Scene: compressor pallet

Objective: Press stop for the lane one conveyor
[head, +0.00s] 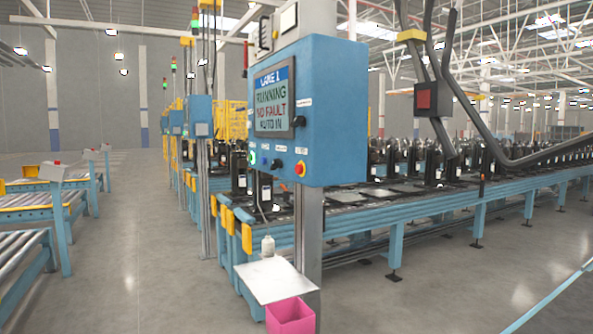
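A blue control box (335,120) hangs on a grey post at the picture's middle. Its screen (273,98) appears to read lane 1, running, no fault, auto in. Below the screen are a green button (252,154), a dark knob (276,164) and a red button on a yellow base (300,168). The small labels are too blurred to read, so I cannot tell which control is marked stop. The conveyor (400,200) behind the box carries several dark compressor-like units. Neither of my grippers is in view.
A white shelf (280,283) with a white bottle (268,246) and a pink bin (291,314) sit low on the post. Roller conveyors (35,213) stand at the left. Dark hoses (445,110) hang at the right. The floor (140,260) between is clear.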

